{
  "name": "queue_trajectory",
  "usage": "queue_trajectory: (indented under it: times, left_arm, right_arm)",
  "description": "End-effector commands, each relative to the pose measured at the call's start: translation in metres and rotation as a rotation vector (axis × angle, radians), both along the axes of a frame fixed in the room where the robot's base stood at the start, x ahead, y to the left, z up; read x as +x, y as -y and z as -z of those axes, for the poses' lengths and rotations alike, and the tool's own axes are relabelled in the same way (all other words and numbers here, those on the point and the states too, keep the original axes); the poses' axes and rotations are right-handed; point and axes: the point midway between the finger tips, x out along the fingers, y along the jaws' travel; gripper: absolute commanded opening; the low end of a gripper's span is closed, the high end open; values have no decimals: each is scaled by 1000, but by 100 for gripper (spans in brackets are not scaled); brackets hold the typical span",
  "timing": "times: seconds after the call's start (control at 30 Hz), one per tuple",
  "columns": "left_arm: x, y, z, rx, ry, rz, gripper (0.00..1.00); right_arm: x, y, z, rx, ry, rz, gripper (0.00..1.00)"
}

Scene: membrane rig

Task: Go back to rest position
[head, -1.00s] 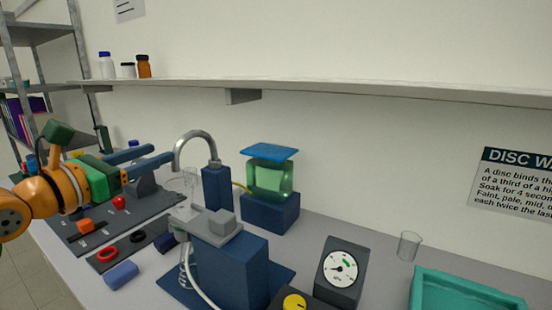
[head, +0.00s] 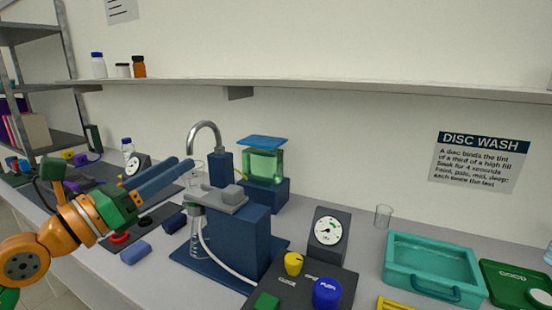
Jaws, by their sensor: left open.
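My left gripper (head: 165,178) comes in from the left in the head view. Its two blue fingers are apart with nothing between them. It hovers above the left part of the bench, left of the blue membrane rig (head: 238,240) with its grey top block. The fingertips appear close to a clear glass vessel at the rig's left; I cannot tell whether they touch. My right gripper is not in view.
A green-lit tank (head: 263,165) with a blue lid stands behind the rig. A dial gauge (head: 328,230) and a knob box with a blue knob (head: 327,293) stand in front. A teal tray (head: 435,265) and a clear cup (head: 383,216) are at right. A shelf (head: 330,87) runs above.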

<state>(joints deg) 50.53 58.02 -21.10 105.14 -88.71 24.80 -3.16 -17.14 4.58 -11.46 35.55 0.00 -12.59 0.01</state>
Motion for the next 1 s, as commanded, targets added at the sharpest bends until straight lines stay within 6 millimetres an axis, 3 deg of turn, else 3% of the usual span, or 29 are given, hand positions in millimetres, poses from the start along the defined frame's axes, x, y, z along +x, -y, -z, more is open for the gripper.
queue_trajectory:
  times: [0.13, 0.27, 0.37, 0.47, 0.5, 0.6, 0.7, 0.83, 1.0]
  left_arm:
    - [-14, 29, 8, -375, -44, 157, 53]
    - [-20, 18, 27, -869, -147, 203, 53]
    - [-15, -17, 79, -1351, -294, 103, 53]
    - [-21, -49, 164, -1774, -466, -123, 53]
    - [-31, -57, 204, -1922, -537, -242, 53]
    - [-67, -61, 291, -2190, -703, -545, 53]
    - [-110, -53, 352, -2344, -836, -816, 53]
    - [-166, -34, 403, -2454, -982, -1122, 53]
    - [-239, -5, 441, -2510, -1153, -1486, 53]
  right_arm:
    - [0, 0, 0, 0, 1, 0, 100]
    - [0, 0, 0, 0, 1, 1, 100]
    - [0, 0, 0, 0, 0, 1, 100]
    - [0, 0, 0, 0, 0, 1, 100]
    - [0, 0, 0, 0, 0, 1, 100]
    - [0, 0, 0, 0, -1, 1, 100]
    - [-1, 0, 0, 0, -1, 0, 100]
    - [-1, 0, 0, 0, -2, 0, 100]
    - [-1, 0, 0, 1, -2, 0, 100]
